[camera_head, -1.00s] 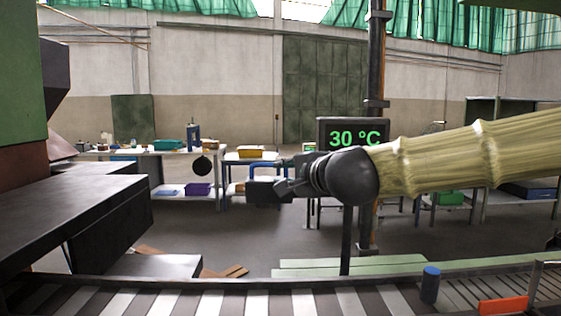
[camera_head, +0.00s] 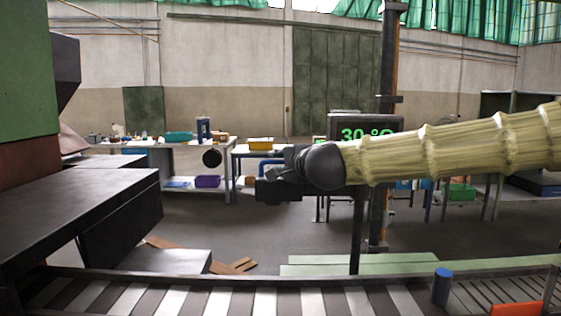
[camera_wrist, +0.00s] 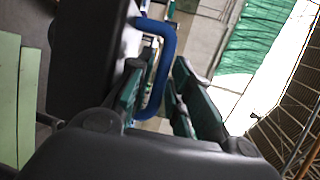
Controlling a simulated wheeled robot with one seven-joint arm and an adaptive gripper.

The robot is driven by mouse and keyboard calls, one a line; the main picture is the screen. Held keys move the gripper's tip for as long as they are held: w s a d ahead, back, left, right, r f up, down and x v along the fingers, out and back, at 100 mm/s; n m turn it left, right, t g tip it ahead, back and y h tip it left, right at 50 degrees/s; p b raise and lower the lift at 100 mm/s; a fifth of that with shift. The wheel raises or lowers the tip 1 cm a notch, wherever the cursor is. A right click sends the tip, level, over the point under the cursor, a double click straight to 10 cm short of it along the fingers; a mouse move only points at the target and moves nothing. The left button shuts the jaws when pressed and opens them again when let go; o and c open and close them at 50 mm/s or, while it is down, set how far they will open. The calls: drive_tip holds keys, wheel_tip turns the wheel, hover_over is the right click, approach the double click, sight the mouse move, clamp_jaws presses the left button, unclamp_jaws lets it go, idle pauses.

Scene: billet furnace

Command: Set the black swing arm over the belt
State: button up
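The black swing arm shows as a dark block (camera_head: 278,191) left of a thin black post (camera_head: 356,235); my wrist hides part of it. In the wrist view it is a large black slab (camera_wrist: 88,60) at the left. A blue handle (camera_head: 263,162) is fixed to it and appears as a bent bar in the wrist view (camera_wrist: 168,55). My gripper (camera_wrist: 160,72) has its green-padded fingers apart, one on each side of the handle. Space shows between the fingers and the bar. The belt (camera_head: 240,301) runs along the bottom of the head view.
A screen (camera_head: 350,126) reading about 30 °C stands behind my arm. Dark furnace parts (camera_head: 80,205) fill the left. Tables with bins stand further back.

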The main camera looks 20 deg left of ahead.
drive_tip(key=shift+w+a, duration=0.15)
drive_tip(key=shift+a, duration=0.05)
clamp_jaws()
drive_tip(key=shift+d, duration=0.15)
